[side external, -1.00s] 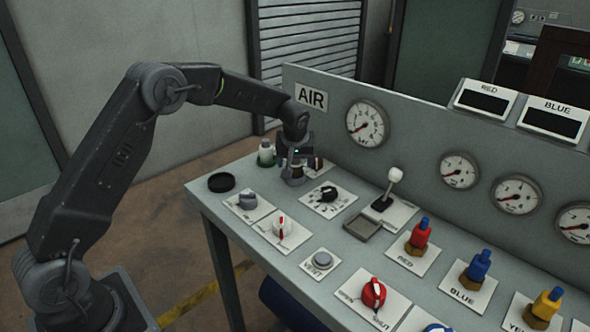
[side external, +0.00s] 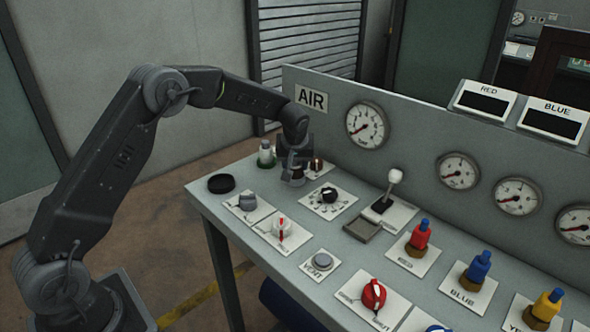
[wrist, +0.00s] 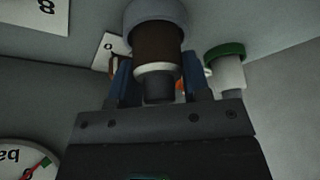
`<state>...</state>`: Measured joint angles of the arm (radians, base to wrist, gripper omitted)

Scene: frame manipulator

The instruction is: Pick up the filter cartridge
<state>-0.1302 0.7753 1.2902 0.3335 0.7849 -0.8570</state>
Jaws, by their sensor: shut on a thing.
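The filter cartridge (wrist: 158,46) is a dark brown cylinder with a pale ring and a wide grey end, seen between my blue fingers in the wrist view. In the side view its grey lower end (side external: 293,180) shows just above or on the bench, near the back left; I cannot tell whether it touches. My gripper (side external: 292,162) is shut on the cartridge from above and behind, and hides much of its body in the side view. The jaws also show in the wrist view (wrist: 158,84).
A white bottle with a green base (side external: 265,154) stands close left of my gripper. A black round dish (side external: 221,183) lies at the bench's left corner. The gauge panel (side external: 330,130) rises behind; knobs fill the front.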

